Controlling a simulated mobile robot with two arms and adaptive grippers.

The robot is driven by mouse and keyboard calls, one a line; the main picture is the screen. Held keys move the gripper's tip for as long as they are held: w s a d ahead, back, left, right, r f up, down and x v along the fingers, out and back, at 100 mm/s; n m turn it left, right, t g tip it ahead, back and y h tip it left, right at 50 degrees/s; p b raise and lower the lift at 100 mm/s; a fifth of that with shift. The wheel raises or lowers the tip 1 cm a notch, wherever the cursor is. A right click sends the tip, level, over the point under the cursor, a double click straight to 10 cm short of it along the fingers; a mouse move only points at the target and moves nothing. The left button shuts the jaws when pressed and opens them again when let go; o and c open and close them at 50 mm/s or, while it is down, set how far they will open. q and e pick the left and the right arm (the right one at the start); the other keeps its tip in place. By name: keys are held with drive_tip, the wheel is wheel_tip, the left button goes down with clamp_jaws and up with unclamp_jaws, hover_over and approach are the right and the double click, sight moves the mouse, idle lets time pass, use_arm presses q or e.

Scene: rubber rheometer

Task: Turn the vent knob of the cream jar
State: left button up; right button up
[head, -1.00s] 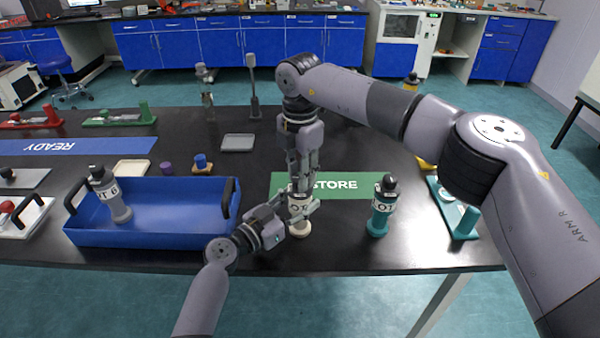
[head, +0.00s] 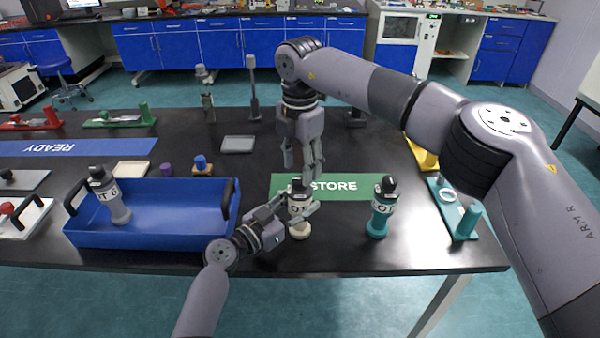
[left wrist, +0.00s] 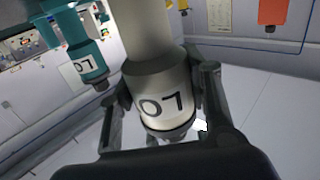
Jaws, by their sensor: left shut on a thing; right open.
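The cream jar (head: 300,231) stands upright near the front edge of the black table, in front of the green STORE mat. Its black top with the vent knob (head: 297,184) shows above my left gripper. My left gripper (head: 300,208) is shut on the jar's body from the left. In the left wrist view, the cream jar (left wrist: 162,95) with its black-marked label sits between the fingers. My right gripper (head: 304,174) is open and empty, pointing down just above and behind the jar's top. The knob's exact turn is too small to tell.
A teal jar (head: 380,212) stands close to the right. A blue tray (head: 170,238) holding a grey jar (head: 112,200) lies to the left. The green STORE mat (head: 345,187) is behind. A teal fixture (head: 462,222) stands at the right edge.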

sight(300, 178)
wheel_tip(300, 178, up, 9)
idle(0.5)
use_arm(q)
drive_tip(key=o, duration=1.4)
drive_tip(key=shift+c, duration=0.2)
